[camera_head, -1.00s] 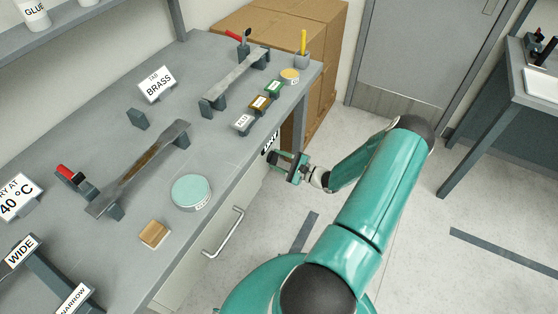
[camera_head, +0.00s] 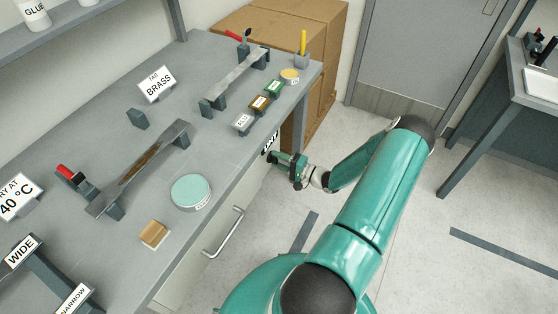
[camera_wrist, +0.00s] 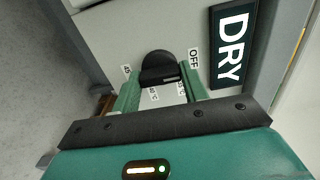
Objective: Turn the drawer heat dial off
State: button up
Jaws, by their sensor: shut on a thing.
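The heat dial (camera_wrist: 160,68) is a black knob on the pale drawer front, in the middle of the wrist view. Labels around it read OFF (camera_wrist: 194,62) on the right and temperature marks at the left and below. My gripper (camera_wrist: 160,92) is shut on the knob, with one green finger on each side. In the head view my gripper (camera_head: 285,160) is at the drawer front, under the bench's right edge, and the dial is hidden there. The knob's pointer direction is hard to tell.
A black DRY sign (camera_wrist: 232,45) is right of the dial. The drawer handle (camera_head: 224,232) is on the front nearer the camera. The bench top (camera_head: 225,140) holds specimens, tins and labels above my gripper.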

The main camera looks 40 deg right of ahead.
jog(key=shift+n, duration=0.3)
jog(key=o, duration=1)
jog(key=shift+s, duration=0.1)
jog(key=v, duration=1.3)
jog(key=shift+s, duration=0.35)
